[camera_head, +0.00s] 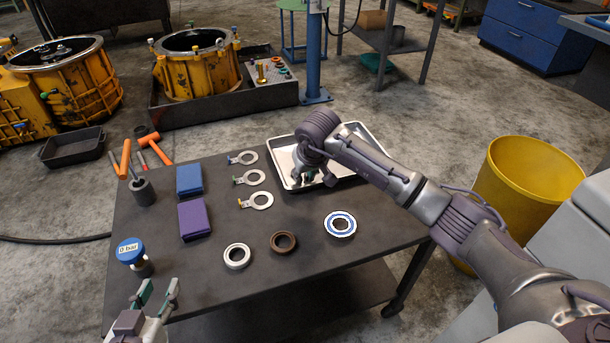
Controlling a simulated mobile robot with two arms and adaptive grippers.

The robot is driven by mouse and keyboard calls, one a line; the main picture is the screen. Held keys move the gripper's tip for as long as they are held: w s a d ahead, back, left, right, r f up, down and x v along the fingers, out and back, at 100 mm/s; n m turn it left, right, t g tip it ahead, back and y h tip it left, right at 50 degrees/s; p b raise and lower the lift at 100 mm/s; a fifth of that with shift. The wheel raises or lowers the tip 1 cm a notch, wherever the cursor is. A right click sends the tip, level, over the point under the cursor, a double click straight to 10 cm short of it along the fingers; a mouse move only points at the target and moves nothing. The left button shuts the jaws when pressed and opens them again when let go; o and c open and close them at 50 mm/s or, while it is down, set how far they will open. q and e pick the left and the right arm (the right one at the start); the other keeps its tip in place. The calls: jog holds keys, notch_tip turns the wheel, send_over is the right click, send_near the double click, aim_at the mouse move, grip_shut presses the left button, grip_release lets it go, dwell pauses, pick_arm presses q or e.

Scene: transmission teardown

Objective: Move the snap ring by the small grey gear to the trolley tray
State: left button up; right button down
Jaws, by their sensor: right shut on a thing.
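The trolley tray (371,137) is a shallow silver metal tray at the back right of the dark trolley top. My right gripper (315,184) points down over the tray's left front part. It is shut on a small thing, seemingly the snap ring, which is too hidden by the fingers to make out. I cannot tell whether this thing touches the tray. I cannot pick out a small grey gear with certainty. My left gripper (156,293) is at the front left edge of the trolley, its fingers apart and empty.
On the trolley (220,298) lie three tabbed rings (262,200), a silver ring (237,256), a brown ring (284,242) and a blue-white bearing (340,224). Blue (189,179) and purple (194,218) blocks and a blue-topped gauge (130,251) stand left. A yellow bin (527,185) is right.

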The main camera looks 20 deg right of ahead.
pick_arm(q)
jog(key=shift+r, duration=0.1)
jog(key=shift+w+r, duration=0.1)
pick_arm(e)
jog(key=c, duration=1)
grip_release()
jog(key=shift+f, duration=0.1)
